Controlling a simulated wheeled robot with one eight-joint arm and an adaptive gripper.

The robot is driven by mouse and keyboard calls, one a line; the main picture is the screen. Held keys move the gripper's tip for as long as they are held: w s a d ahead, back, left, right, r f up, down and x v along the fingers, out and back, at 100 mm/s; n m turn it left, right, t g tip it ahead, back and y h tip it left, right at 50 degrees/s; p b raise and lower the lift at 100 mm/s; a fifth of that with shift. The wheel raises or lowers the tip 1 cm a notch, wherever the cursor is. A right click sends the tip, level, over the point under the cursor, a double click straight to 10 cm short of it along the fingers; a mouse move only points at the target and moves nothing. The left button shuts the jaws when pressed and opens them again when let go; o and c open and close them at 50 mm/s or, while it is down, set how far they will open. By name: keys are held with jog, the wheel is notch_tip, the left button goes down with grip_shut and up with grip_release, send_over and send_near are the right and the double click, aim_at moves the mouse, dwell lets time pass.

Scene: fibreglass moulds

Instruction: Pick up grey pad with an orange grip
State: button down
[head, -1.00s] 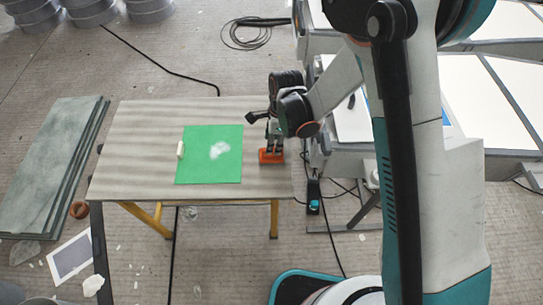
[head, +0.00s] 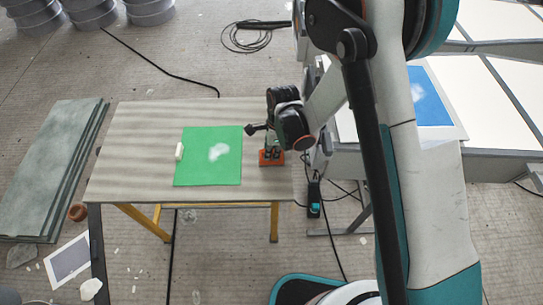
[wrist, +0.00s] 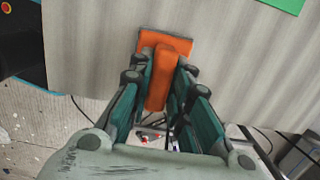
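The grey pad with an orange grip (head: 271,158) sits on the table near its right edge. In the wrist view, the upright orange grip (wrist: 163,75) stands on a flat orange plate. My gripper (head: 271,149) is over it, pointing down. In the wrist view, my gripper's fingers (wrist: 160,72) straddle the grip, one on each side and close to it. They look open; whether either one touches the grip is hard to tell.
A green sheet (head: 200,172) with a whitish patch (head: 218,152) lies on the table (head: 130,140) left of my gripper. A small white block (head: 179,152) lies at the sheet's left edge. Grey boards (head: 50,165) are stacked on the floor at left.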

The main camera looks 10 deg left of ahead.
jog(key=shift+r, duration=0.15)
notch_tip(320, 180, up, 20)
jog(key=p, duration=0.5)
jog(key=shift+p, duration=0.35)
jog(key=c, duration=2.2)
grip_release()
jog(key=shift+c, duration=0.2)
grip_shut()
jog(key=shift+f, duration=0.2)
